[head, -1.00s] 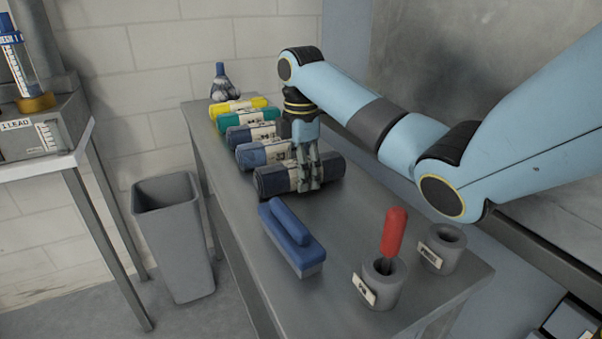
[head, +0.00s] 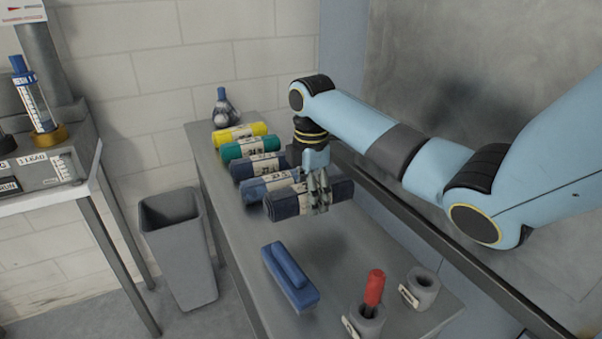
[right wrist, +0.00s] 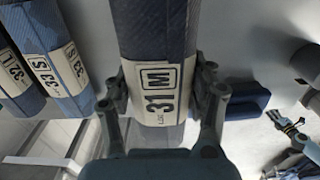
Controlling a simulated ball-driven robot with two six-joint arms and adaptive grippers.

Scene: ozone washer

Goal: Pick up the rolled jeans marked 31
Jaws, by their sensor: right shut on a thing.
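The rolled jeans marked 31 (head: 285,205) are a dark blue roll with a cream label band. In the right wrist view the roll (right wrist: 158,28) shows "31" and "M" on its label. My right gripper (head: 318,206) is shut on the roll around its label, and its two fingers (right wrist: 162,100) stand on either side of the band. The roll appears held above the table, with a shadow below it. My left gripper is not in view.
Other rolls lie in a row behind: blue (head: 268,186), dark blue (head: 258,167), green (head: 250,148) and yellow (head: 240,133). A blue brush-like block (head: 290,278) lies in front on the table. Two grey cups stand at right, one holding a red-handled tool (head: 374,287). A grey bin (head: 178,250) stands left.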

